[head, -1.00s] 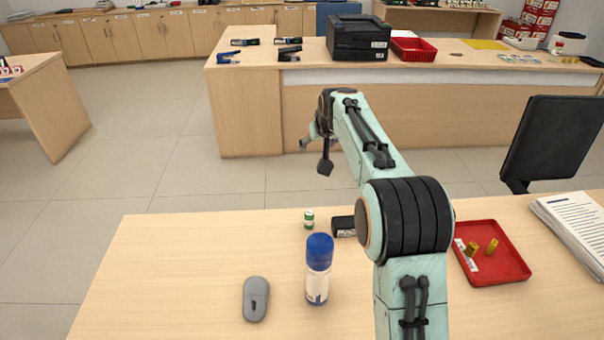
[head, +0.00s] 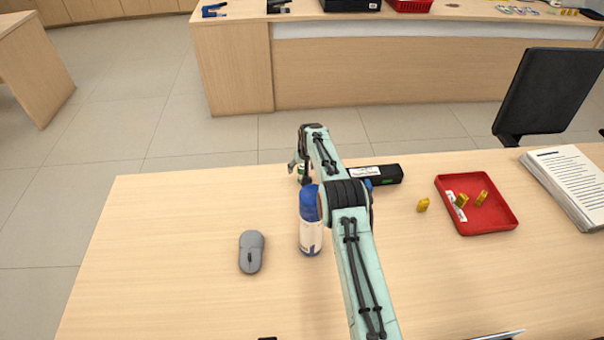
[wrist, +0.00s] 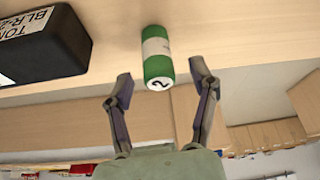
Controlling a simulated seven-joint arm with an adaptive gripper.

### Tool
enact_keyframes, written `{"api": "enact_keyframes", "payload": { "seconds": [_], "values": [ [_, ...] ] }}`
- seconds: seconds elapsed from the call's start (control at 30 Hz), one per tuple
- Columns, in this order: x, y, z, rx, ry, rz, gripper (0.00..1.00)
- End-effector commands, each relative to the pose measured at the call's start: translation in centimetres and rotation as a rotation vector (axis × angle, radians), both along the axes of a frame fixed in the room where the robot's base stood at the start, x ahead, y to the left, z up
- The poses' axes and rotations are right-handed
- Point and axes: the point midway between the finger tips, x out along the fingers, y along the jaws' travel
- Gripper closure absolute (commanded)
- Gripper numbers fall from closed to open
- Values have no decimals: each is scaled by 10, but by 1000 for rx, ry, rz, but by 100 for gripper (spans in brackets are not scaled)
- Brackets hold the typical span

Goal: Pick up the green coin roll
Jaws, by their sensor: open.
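The green coin roll (wrist: 157,58), green with a pale middle band and a "2" on its end, stands on the desk in the wrist view. My gripper (wrist: 161,82) is open, with one finger on each side of the roll's near end. A gap shows between each finger and the roll, and nothing is held. In the head view, my gripper (head: 298,166) is down at the desk's far edge, and the coin roll (head: 302,173) is mostly hidden behind it and the arm.
A blue-capped bottle (head: 311,232) stands just in front of the roll. A black box (head: 384,174) lies right of it.

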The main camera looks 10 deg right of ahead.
Motion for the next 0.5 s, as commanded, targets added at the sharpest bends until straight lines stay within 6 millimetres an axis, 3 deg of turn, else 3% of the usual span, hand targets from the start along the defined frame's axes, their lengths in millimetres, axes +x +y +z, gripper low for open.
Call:
{"api": "enact_keyframes", "payload": {
  "seconds": [0.23, 0.4, 0.43, 0.5],
  "values": [
    [0, 0, 0, 0, 0, 0, 41],
    [0, 0, 0, 0, 0, 0, 94],
    [0, 0, 0, 0, 0, 0, 100],
    [0, 0, -1, 0, 0, 0, 100]
  ]
}}
